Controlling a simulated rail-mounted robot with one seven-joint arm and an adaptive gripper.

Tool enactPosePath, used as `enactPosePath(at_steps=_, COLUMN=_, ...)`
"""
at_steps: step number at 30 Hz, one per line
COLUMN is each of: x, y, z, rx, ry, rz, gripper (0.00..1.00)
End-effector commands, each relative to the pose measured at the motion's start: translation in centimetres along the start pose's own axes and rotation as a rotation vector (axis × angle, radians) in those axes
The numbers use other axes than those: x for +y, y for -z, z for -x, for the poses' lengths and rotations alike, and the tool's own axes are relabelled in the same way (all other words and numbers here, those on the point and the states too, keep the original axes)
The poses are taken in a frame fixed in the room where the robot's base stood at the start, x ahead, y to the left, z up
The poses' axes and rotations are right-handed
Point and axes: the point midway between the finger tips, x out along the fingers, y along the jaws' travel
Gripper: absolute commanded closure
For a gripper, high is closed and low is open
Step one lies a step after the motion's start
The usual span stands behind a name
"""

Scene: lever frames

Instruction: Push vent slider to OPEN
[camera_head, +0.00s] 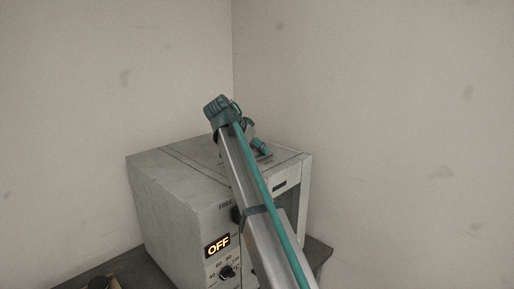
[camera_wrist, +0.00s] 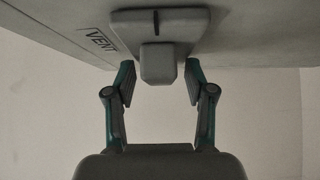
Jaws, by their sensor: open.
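In the wrist view, the vent slider (camera_wrist: 158,64) is a grey block-shaped knob on a grey plate (camera_wrist: 190,20) with a dark slot line. A "VENT" label (camera_wrist: 101,41) is beside the plate. My gripper (camera_wrist: 160,75) is open, with one teal-and-grey finger on each side of the knob. A narrow gap shows between the knob and each fingertip; I see no clear contact. In the head view, my arm crosses the grey appliance (camera_head: 175,205), and the slider cannot be made out there. No OPEN marking is legible.
The appliance front has a lit "OFF" display (camera_head: 217,246) and a black dial (camera_head: 226,271). It stands on a dark counter (camera_head: 318,250) near a wall corner.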

Motion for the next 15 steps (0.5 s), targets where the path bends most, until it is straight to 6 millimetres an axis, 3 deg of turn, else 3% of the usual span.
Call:
enactPosePath(at_steps=1, x=0.0, y=0.0, z=0.01, rx=0.0, ry=0.0, rz=0.0, gripper=0.51)
enactPosePath(at_steps=10, x=0.0, y=0.01, z=0.04, rx=0.0, ry=0.0, rz=0.0, gripper=1.0)
enactPosePath(at_steps=15, x=0.0, y=0.01, z=0.05, rx=0.0, ry=0.0, rz=0.0, gripper=1.0)
